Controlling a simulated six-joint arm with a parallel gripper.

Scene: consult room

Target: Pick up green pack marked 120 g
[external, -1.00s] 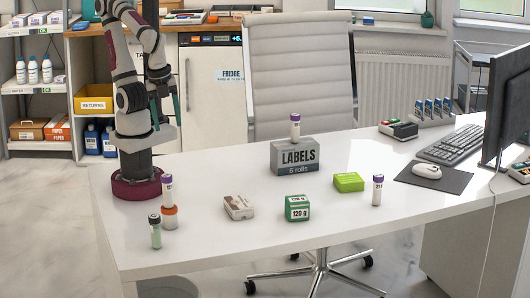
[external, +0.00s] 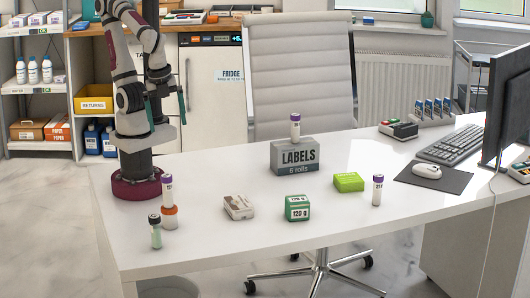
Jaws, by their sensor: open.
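The green pack marked 120 g (external: 297,208) is a small dark green box with white label panels. It stands on the white desk near the front edge, right of the white box and below the labels box. My gripper (external: 168,108) is up at the left, above the desk near my base, with its dark fingers apart. It is far from the green pack, up and to the left, and holds nothing that I can see. The green pack is in full view.
A white box (external: 239,207) lies just left of the pack. A lime green box (external: 348,182) and a purple-capped vial (external: 377,190) are to the right. A labels box (external: 295,155) with a vial (external: 295,127) on top stands behind. More vials (external: 155,232) stand at front left.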

